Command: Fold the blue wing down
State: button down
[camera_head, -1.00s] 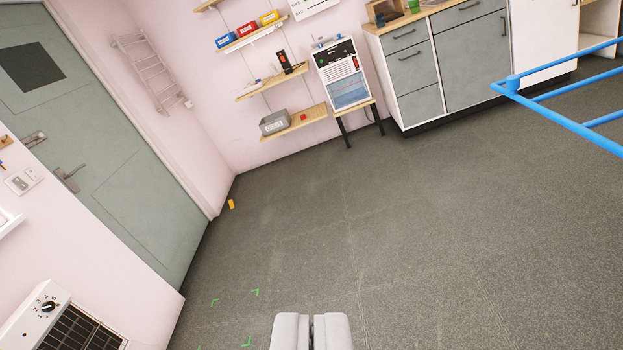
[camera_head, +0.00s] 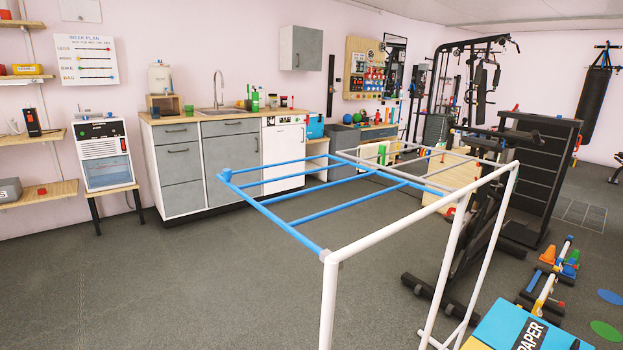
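The blue wing (camera_head: 275,220) is a flat frame of blue bars joined to a white drying rack (camera_head: 430,210). It stands out sideways, roughly level, from the rack's near top corner toward the left. A blue knob (camera_head: 225,174) sits at its outer left corner. The rack's white legs run down to the right of the wing. Another wing, greyish white, shows at the rack's far side. My gripper is outside the current view.
Open grey floor (camera_head: 150,290) lies in front and to the left. A counter with a sink (camera_head: 222,108) stands behind the wing. Gym machines (camera_head: 480,110) fill the right. A blue and yellow paper box (camera_head: 520,325) is at the bottom right.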

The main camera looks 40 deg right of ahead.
aim_at(287, 227)
jog(key=z, duration=1.15)
jog(key=i+j, duration=0.1)
jog(key=j, duration=0.35)
jog(key=i+j+z, duration=0.15)
jog(key=j, duration=0.25)
jog(key=i+j+z, duration=0.1)
jog(key=i+j, duration=0.2)
jog(key=i, duration=0.15)
